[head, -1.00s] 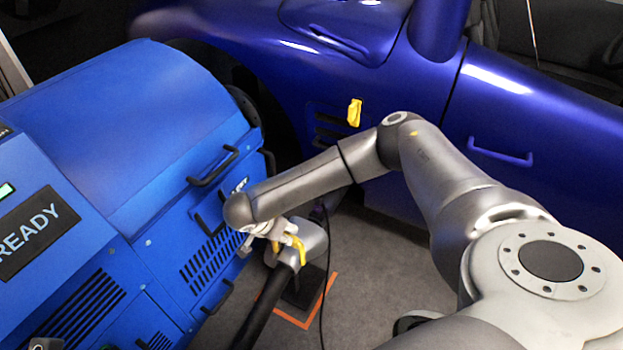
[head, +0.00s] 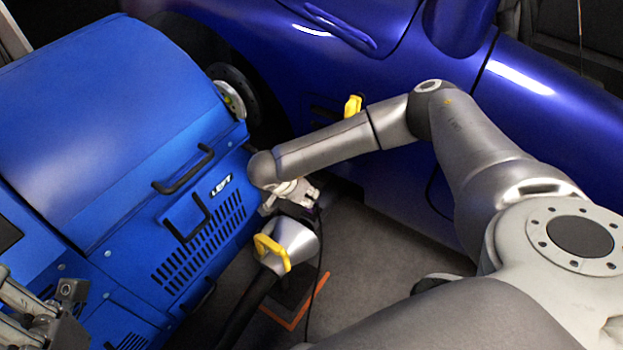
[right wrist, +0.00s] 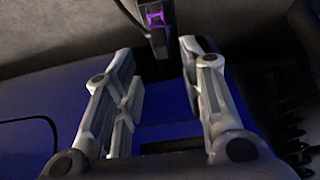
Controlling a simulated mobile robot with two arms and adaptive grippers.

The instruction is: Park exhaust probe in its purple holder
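The purple holder (right wrist: 157,19) shows in the right wrist view on a dark post, beyond my right fingertips. A small purple patch (head: 318,212) shows beside that gripper in the head view. My right gripper (head: 300,196) is open, with nothing seen between its fingers in the wrist view (right wrist: 160,85). Just below it in the head view is a silver cone (head: 296,238) with a yellow handle (head: 270,252), on a black hose. I cannot tell for sure which thing is the exhaust probe. My left gripper (head: 45,310) is partly seen at the lower left; its opening is unclear.
The blue dynamometer cabinet (head: 110,120) with black handles stands at left. The blue car (head: 420,90) fills the back, with a yellow piece (head: 353,106) at its side. A thin black cable (head: 318,260) hangs near the cone. An orange floor marking (head: 300,312) lies below.

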